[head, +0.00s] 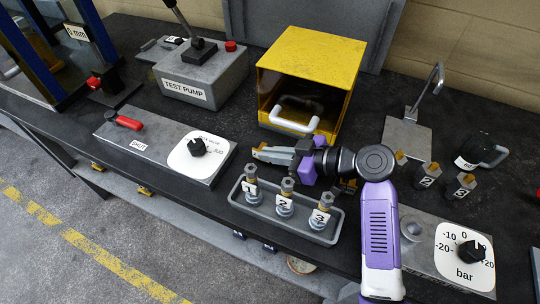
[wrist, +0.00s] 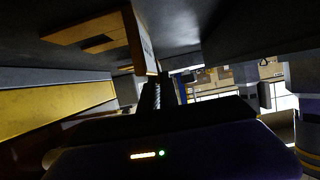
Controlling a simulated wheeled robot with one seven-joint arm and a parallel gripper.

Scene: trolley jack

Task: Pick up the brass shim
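The brass shim (wrist: 118,32) is a tan, slotted plate with two prongs, at the upper left of the wrist view. In the head view the shim (head: 270,154) shows as a small forked piece, pointing left, in front of the yellow box. My gripper (head: 297,154) is at its right end. In the wrist view the dark fingers of my gripper (wrist: 152,88) are close together and meet the shim's near end. The gripper looks shut on the shim. The exact contact is dark and partly hidden.
A grey tray (head: 236,203) with several numbered fittings stands just below. The open yellow box (head: 312,48) with a white handle is behind. A valve block (head: 150,150) lies left, the test pump (head: 205,78) back left, a bar gauge block (head: 425,262) right. Dark bench surface is free between them.

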